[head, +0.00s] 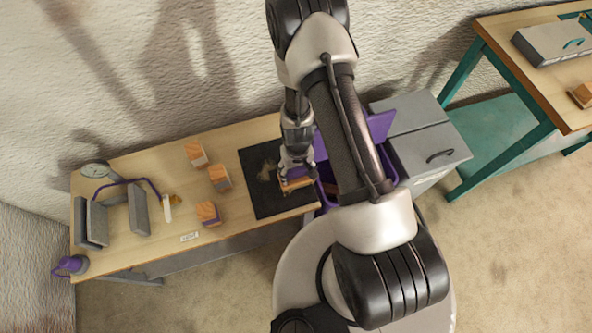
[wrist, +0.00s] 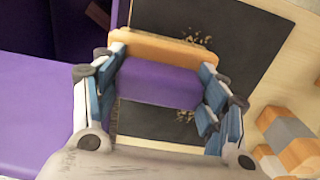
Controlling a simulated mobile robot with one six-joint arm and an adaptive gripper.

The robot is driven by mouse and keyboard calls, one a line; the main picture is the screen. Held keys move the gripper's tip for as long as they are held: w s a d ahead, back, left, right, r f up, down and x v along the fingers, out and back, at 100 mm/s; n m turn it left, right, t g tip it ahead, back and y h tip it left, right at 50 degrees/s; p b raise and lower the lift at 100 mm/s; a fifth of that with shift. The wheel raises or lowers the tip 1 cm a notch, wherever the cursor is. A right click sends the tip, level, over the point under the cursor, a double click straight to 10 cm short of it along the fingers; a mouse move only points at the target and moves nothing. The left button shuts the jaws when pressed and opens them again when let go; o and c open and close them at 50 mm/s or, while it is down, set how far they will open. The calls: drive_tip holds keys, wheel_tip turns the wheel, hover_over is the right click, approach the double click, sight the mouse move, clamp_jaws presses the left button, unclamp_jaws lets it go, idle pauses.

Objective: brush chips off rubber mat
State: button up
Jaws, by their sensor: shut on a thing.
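The black rubber mat (head: 262,203) lies at the right end of the wooden bench. My gripper (head: 296,176) is over the mat's right part, shut on a brush with a purple body and a wood-coloured edge (wrist: 158,80). In the wrist view the brush spans between both fingers above the mat (wrist: 222,50). Chips show beyond it (wrist: 200,39) and on its near side (wrist: 186,116). Whether the brush touches the mat is hidden.
A purple bin (head: 327,201) stands at the bench's right end, partly behind my arm, beside a grey cabinet (head: 425,145). Several wood-coloured blocks (head: 220,178) stand left of the mat. Grey bookend-like pieces (head: 139,209) and a dial (head: 96,170) are farther left.

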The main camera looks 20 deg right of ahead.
drive_tip(key=shift+d, duration=0.4)
drive_tip(key=shift+d+r+p, duration=0.25)
drive_tip(key=shift+p, duration=0.2)
drive_tip(key=r, duration=0.1)
drive_tip(key=r+p, duration=0.2)
drive_tip(key=shift+a+r, duration=0.25)
drive_tip(key=shift+r, duration=0.15)
wheel_tip(320, 180, up, 4)
drive_tip(key=p, duration=0.3)
drive_tip(key=shift+p, duration=0.35)
drive_tip(key=shift+d, duration=0.1)
